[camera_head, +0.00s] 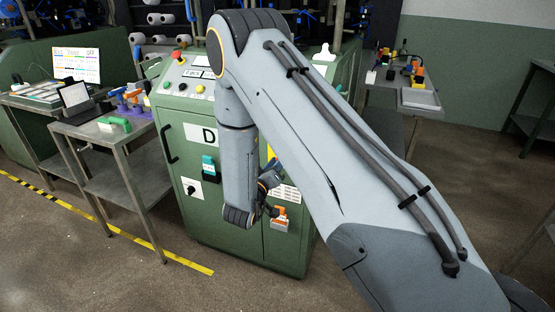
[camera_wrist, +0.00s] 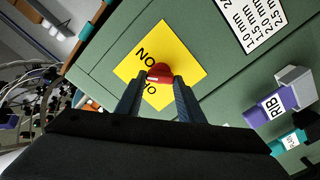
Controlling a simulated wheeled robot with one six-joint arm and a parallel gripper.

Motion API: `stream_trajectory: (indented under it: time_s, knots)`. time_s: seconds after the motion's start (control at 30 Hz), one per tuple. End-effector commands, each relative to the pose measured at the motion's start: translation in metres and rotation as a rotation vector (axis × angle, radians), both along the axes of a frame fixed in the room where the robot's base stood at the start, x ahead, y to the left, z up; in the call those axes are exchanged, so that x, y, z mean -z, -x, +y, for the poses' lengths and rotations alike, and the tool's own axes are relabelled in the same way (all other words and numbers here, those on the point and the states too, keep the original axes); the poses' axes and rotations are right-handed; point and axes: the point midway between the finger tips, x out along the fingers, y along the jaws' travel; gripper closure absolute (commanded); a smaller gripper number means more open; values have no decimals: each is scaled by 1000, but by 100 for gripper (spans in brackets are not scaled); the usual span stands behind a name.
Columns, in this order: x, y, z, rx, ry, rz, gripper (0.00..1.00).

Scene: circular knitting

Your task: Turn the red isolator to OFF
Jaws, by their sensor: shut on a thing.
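The red isolator (camera_wrist: 160,70) sits on a yellow plate (camera_wrist: 190,55) on the green machine cabinet, seen in the wrist view. The letters of ON show tilted above it, and the lettering below it is partly covered. My gripper (camera_wrist: 159,80) has one finger on each side of the red handle and is shut on it. In the head view my gripper (camera_head: 268,180) is mostly hidden behind my arm at the cabinet front. Only a sliver of the yellow plate (camera_head: 270,152) shows there, and the isolator is hidden.
The green cabinet (camera_head: 190,235) carries a black handle, a small black rotary switch (camera_head: 191,188) and a teal-topped holder (camera_head: 209,168). In the wrist view a purple holder marked RIB (camera_wrist: 270,103) and a white label are near. Metal side tables (camera_head: 110,130) stand left.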

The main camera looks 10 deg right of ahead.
Motion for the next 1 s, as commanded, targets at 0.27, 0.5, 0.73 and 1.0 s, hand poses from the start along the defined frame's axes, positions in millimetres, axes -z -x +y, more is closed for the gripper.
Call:
stream_trajectory:
  time_s: [0.27,0.5,0.73,1.0]
  knots:
    - [-1,-1,2,-3,210,150,88]
    - [0,-2,3,-4,393,282,88]
    - [0,-2,3,-4,549,393,88]
    - [1,-3,3,-4,674,484,88]
